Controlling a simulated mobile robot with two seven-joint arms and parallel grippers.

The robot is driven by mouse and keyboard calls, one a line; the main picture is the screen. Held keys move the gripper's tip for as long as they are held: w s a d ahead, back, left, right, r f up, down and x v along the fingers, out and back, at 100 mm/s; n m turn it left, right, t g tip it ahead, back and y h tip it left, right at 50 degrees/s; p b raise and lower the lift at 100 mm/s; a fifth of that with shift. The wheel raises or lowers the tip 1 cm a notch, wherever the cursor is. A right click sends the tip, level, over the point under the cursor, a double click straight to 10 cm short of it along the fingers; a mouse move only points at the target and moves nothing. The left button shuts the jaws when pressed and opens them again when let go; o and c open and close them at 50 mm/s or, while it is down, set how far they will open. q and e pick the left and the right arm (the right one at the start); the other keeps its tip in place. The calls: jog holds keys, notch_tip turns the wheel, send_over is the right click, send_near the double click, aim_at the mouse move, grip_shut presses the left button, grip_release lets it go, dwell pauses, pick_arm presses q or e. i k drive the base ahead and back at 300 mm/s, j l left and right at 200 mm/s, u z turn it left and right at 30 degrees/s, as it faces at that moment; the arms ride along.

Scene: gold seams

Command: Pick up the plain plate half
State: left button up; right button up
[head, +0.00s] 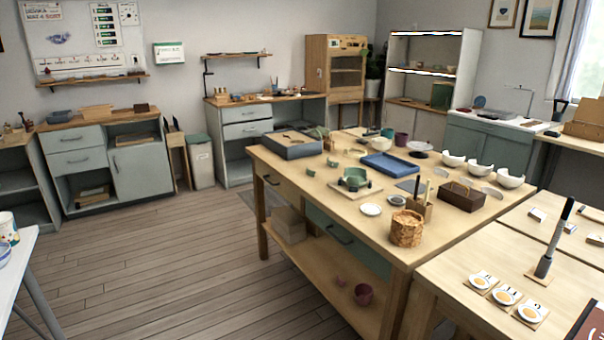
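Neither of my grippers shows in the head view. I cannot pick out the plain plate half for certain. Several small, pale, half-round pieces, such as one piece (492,193), lie on the wooden worktable (335,205) in front of the white bowls. They are too small to tell whether they are plate halves or which is plain. A small white round dish (371,209) lies nearer the table's front edge.
The worktable also holds a blue tray (390,165), a grey box (291,145), a woven basket (406,229), a dark brown box (461,196) and white bowls (481,172). A second table (440,265) adjoins at right. The wooden floor (170,260) at left is clear.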

aim_at(323, 130)
jog(key=i+u, duration=0.4)
jog(key=i, duration=0.2)
jog(key=i+u, duration=0.4)
jog(key=i, duration=0.2)
jog(key=i+l+u, duration=0.1)
jog(key=i+u, duration=0.15)
jog(key=i, duration=1.15)
jog(key=i+j, duration=0.1)
jog(key=i, duration=2.75)
jog(key=i+z, duration=0.4)
jog(key=i, duration=0.2)
jog(key=i+j+z, duration=0.1)
jog(key=i+z, duration=0.35)
jog(key=i, duration=0.15)
jog(key=i+l+z, duration=0.1)
jog(key=i+z, duration=0.45)
jog(key=z, duration=0.25)
jog(key=i+z, duration=0.4)
jog(key=i+l+z, duration=0.1)
jog(key=i+z, duration=0.3)
jog(key=i+j+z, duration=0.1)
jog(key=i+z, duration=0.35)
jog(key=i, duration=0.2)
jog(key=i+j+z, duration=0.2)
jog(key=i, duration=1.2)
jog(key=l, duration=0.1)
